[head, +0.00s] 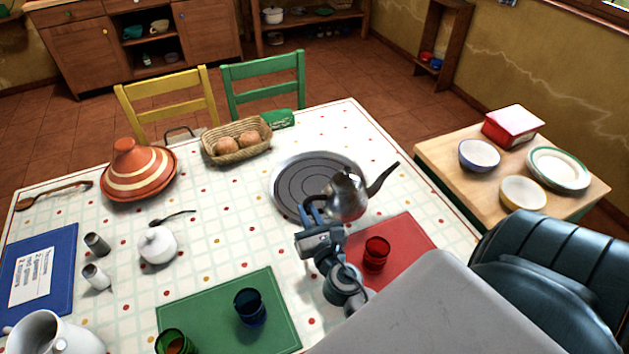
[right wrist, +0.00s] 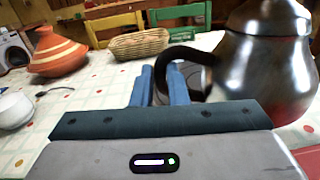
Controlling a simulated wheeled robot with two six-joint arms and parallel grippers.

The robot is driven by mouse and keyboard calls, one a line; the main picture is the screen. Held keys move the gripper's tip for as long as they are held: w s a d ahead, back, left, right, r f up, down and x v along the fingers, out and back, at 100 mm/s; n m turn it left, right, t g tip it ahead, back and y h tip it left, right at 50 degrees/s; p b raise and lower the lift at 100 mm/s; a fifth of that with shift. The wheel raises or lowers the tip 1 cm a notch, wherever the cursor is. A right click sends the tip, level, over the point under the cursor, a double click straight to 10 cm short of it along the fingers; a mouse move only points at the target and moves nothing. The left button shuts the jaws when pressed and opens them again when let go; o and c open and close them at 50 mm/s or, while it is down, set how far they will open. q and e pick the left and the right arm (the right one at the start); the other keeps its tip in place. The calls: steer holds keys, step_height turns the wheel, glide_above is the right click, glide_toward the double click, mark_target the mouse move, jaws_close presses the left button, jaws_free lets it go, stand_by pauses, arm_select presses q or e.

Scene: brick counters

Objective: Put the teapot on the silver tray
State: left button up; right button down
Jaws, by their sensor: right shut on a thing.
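The teapot (head: 349,197) is shiny silver metal with a dark spout pointing right and a dark handle on its left; it fills the right side of the right wrist view (right wrist: 262,75). The silver tray (head: 300,180) is round with concentric rings, flat on the table. In the head view the teapot overlaps the tray's front right edge; I cannot tell how high its base is. My right gripper (head: 312,207) is shut on the teapot's handle (right wrist: 183,54), with its blue fingers (right wrist: 161,85) around it. My left gripper is not in view.
A red glass (head: 377,253) stands on the red mat (head: 405,240) near my right arm. A bread basket (head: 238,147) and a tagine (head: 138,172) are farther back. A green mat (head: 200,318) holds a blue glass (head: 250,307). Patterned tablecloth left of the tray is clear.

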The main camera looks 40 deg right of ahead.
steer(key=w+f, duration=0.1)
steer(key=w, duration=0.4)
steer(key=w+d+f, duration=0.1)
steer(key=w+f, duration=0.1)
steer(key=w, duration=0.3)
steer(key=w+f, duration=0.1)
steer(key=w, duration=0.4)
steer(key=shift+w+d+f+b, duration=0.15)
steer(key=shift+d+f+b, duration=0.05)
steer(key=shift+f+b, duration=0.1)
steer(key=shift+r, duration=0.1)
steer(key=c, duration=1.7)
jaws_free()
steer(key=shift+f, duration=0.25)
steer(key=shift+c, duration=0.2)
steer(key=o, duration=0.3)
steer(key=shift+r, duration=0.1)
